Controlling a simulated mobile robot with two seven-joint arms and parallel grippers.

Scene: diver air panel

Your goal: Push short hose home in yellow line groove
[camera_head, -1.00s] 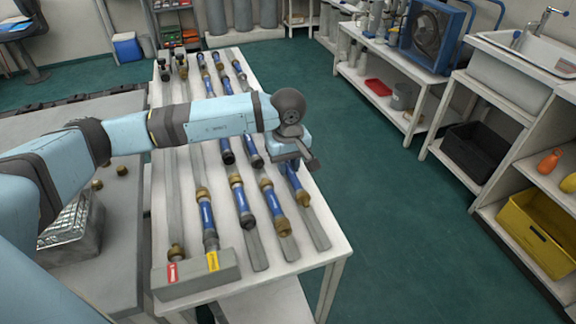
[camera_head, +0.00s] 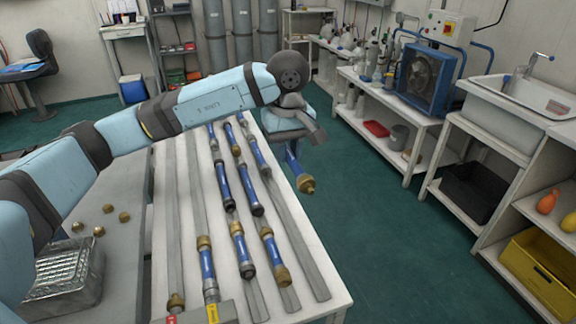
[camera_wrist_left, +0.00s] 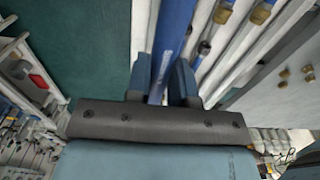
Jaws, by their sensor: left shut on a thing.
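My left gripper (camera_head: 290,143) is shut on a blue hose with a brass end (camera_head: 307,185), held at the table's right edge and apparently above it. In the left wrist view the hose (camera_wrist_left: 175,35) runs between the two fingers (camera_wrist_left: 172,88); its far end is out of frame. The yellow label (camera_head: 213,314) is on the block at the near end of the table. Its line carries a blue hose with brass fittings (camera_head: 207,264) near the block. Part of the grooves is hidden behind my left arm. My right gripper is not in view.
The white table (camera_head: 325,308) bears several parallel grey grooves with other blue hoses, such as one nearby (camera_head: 240,243). A red label (camera_head: 171,319) marks the leftmost line. A metal basket (camera_head: 68,272) stands at the left. The green floor to the right is clear.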

